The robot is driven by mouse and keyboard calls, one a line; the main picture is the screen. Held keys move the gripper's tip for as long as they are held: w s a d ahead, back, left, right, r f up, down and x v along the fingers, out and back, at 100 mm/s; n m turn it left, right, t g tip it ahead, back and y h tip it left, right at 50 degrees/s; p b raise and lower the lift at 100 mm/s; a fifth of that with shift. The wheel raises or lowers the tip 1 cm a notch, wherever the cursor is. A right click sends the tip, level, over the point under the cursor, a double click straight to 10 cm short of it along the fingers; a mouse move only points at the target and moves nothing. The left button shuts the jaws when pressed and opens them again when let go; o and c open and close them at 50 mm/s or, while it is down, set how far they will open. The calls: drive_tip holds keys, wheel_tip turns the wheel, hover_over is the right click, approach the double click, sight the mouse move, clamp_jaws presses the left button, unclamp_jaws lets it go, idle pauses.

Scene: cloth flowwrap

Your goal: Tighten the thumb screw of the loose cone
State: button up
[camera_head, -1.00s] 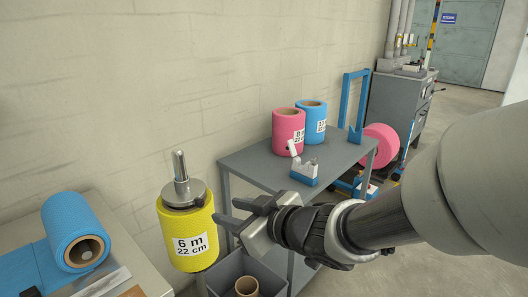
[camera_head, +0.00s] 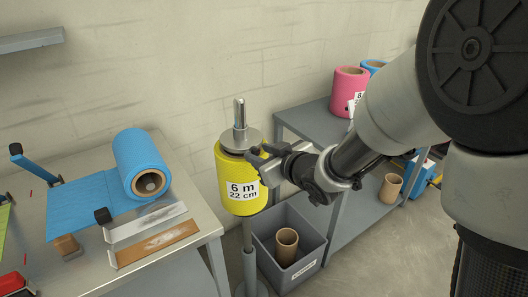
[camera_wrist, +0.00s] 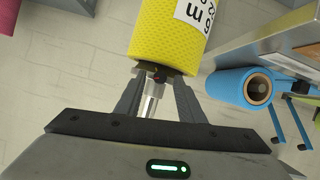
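A yellow roll (camera_head: 233,196) labelled "6 m 22 cm" stands upright on a metal spindle (camera_head: 240,112). A round steel piece (camera_head: 241,141), seemingly the cone, sits on its top end. My gripper (camera_head: 265,160) is open at the upper right side of the roll. In the wrist view the yellow roll (camera_wrist: 170,35) lies ahead of the fingertips (camera_wrist: 160,80). The spindle (camera_wrist: 151,100) shows between the open fingers there. A dark part with a small red spot (camera_wrist: 156,77) sits at the roll's end; I cannot tell whether it is the thumb screw.
A table (camera_head: 190,232) at the left carries a blue roll (camera_head: 141,165) and cutting tools. A grey bin (camera_head: 297,251) with a brown core (camera_head: 287,246) stands below my gripper. A grey shelf cart (camera_head: 300,118) with pink and blue rolls stands behind at right.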

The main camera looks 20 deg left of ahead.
drive_tip(key=shift+c, duration=0.4)
clamp_jaws()
drive_tip(key=shift+r+p, duration=0.1)
drive_tip(key=shift+p, duration=0.25)
drive_tip(key=m+p, duration=0.1)
drive_tip(key=p, duration=0.1)
drive_tip(key=shift+w+d+r+g+p, duration=0.1)
drive_tip(key=shift+d+r+g+p, duration=0.1)
drive_tip(key=shift+g+p, duration=0.1)
drive_tip(key=m+y+p, duration=0.1)
drive_tip(key=m+p, duration=0.1)
drive_tip(key=p, duration=0.1)
drive_tip(key=m+g+y+p, duration=0.1)
drive_tip(key=p, duration=0.2)
drive_tip(key=m+g+y+p, duration=0.1)
drive_tip(key=m+p, duration=0.1)
drive_tip(key=p, duration=0.1)
drive_tip(key=shift+w+d+f+m+p, duration=0.25)
drive_tip(key=shift+w+m+p, duration=0.05)
drive_tip(key=shift+w+p, duration=0.05)
drive_tip(key=m+y+p, duration=0.1)
drive_tip(key=m, duration=0.1)
drive_tip(key=f+m+g+y+p, duration=0.1)
drive_tip(key=m, duration=0.1)
drive_tip(key=shift+w, duration=0.1)
drive_tip(key=shift+y, duration=0.3)
